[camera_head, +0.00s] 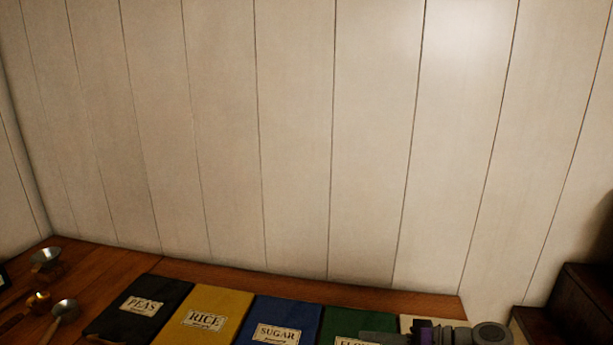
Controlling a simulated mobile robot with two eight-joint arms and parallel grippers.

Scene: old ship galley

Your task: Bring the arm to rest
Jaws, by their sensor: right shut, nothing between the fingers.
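My right gripper (377,337) shows at the bottom edge of the head view, right of centre. It points left, its jaws are shut and nothing is held in them. Its fingers overlap the lower part of the green lid labelled flour (345,324), hiding some of the label. I cannot tell whether it touches the lid. My left gripper is not in view.
A black lid labelled peas (150,290), a yellow rice lid (222,304) and a blue sugar lid (288,315) stand in a row. A pale one (448,322) is partly behind my gripper. Metal scoops (64,309) lie left. Dark wooden steps (585,293) rise right.

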